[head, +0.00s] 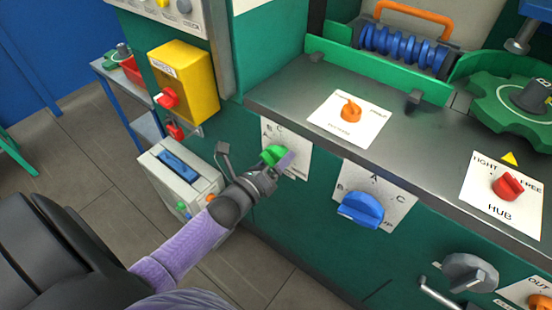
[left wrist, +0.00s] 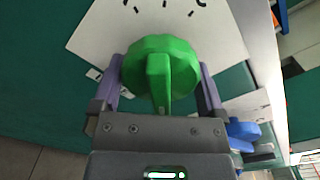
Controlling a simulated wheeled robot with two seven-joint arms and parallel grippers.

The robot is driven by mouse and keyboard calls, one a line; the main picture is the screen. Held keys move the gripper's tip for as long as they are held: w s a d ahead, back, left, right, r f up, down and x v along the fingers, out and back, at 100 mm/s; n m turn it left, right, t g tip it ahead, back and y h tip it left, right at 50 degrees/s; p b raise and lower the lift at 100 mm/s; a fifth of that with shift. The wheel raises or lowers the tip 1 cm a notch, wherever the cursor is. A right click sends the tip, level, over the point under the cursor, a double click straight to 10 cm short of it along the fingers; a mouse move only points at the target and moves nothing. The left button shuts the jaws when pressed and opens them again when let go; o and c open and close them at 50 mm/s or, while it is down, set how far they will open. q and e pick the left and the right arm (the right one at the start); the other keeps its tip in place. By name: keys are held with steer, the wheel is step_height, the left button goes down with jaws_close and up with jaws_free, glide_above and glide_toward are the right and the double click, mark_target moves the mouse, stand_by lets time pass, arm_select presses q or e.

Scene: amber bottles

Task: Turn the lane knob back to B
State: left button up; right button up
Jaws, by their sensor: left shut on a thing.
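A round green knob (head: 272,154) with a raised grip bar sits on a white plate (head: 299,167) on the green machine front. The plate carries letters, of which B and C can be made out; its name is too small to read. My left gripper (head: 279,162) is shut on the green knob, which shows large in the left wrist view (left wrist: 160,65) between the two purple fingers. The bar runs up and down in that view. The fingers and wrist hide part of the plate, so I cannot tell which letter the knob points to. My right gripper is out of view.
A blue knob (head: 362,209) on another lettered plate is close on the right. An orange knob (head: 350,111) is on the ledge above, and a red HUB knob (head: 508,187) at right. A yellow box (head: 188,80) and a grey case (head: 178,185) stand left.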

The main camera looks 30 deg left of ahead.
arm_select(q)
steer(key=n+p, duration=0.1)
steer(key=n, duration=0.3)
steer(key=shift+n, duration=0.3)
steer(key=n+p, duration=0.1)
steer(key=n, duration=0.3)
steer(key=shift+d+r+n, duration=0.1)
steer(key=shift+r+n, duration=0.05)
steer(key=shift+n, duration=0.15)
steer(key=n+p, duration=0.1)
steer(key=n, duration=0.3)
steer(key=shift+n, duration=0.3)
steer(key=n, duration=0.4)
steer(key=shift+r+p, duration=0.1)
steer(key=shift+p, duration=0.3)
steer(key=n, duration=0.8)
steer(key=shift+a+n, duration=0.2)
steer(key=shift+n, duration=0.1)
steer(key=n, duration=0.3)
steer(key=shift+n, duration=0.3)
steer(key=shift+a+n, duration=0.15)
steer(key=shift+n, duration=1.85)
